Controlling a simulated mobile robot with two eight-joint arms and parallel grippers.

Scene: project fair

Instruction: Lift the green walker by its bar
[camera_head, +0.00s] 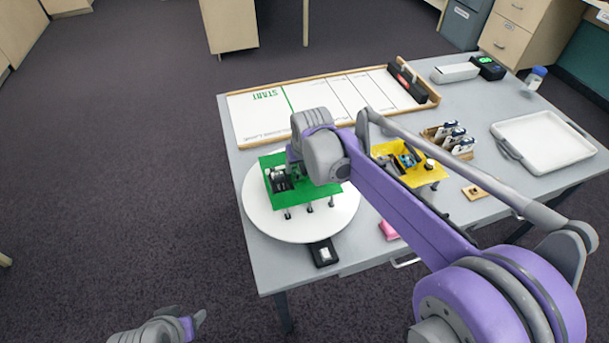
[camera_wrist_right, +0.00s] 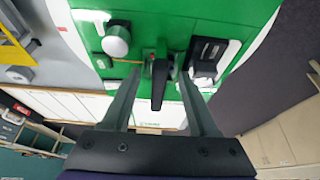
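The green walker (camera_head: 318,212) stands on its legs on a white round turntable (camera_head: 262,225) in the head view. Its flat green top (camera_wrist_right: 150,18) fills much of the right wrist view, with a black bar (camera_wrist_right: 158,88) near the middle. My right gripper (camera_wrist_right: 159,75) is open, with one finger on each side of the bar and visible gaps between. In the head view my right gripper (camera_head: 296,160) is over the walker, and my arm hides part of it. My left gripper (camera_head: 187,318) is low at the bottom, off the table; its opening is unclear.
A yellow walker (camera_head: 425,176) stands right of the turntable, partly behind my right arm. A white START board (camera_head: 262,115) lies behind. A white tray (camera_head: 545,142), a rack of small bottles (camera_head: 450,138) and a black box (camera_head: 323,253) are on the grey table (camera_head: 475,215).

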